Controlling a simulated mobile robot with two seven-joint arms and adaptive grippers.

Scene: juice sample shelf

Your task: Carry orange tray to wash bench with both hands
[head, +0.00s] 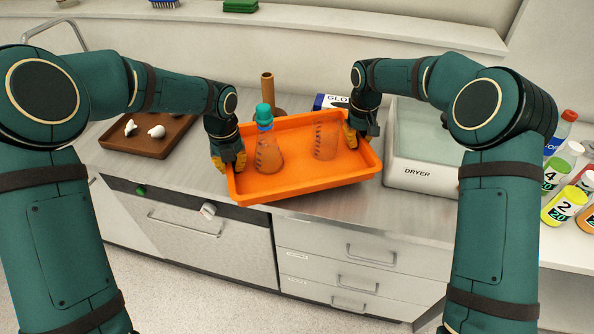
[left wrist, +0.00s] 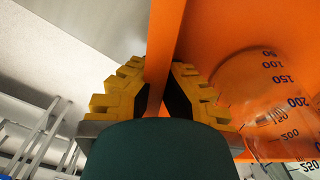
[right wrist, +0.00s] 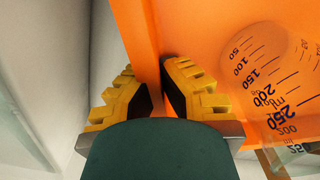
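The orange tray (head: 300,187) is between my two arms in the head view, over the front of the grey counter. Whether the tray touches the counter is hard to tell. I cannot tell which surface is the wash bench.
A brown tray (head: 175,140) with white pieces lies left on the counter. Behind the orange tray are a brown cylinder (head: 267,88), a teal-capped item (head: 264,114) and a glove box (head: 330,101). Numbered bottles (head: 563,205) stand far right.

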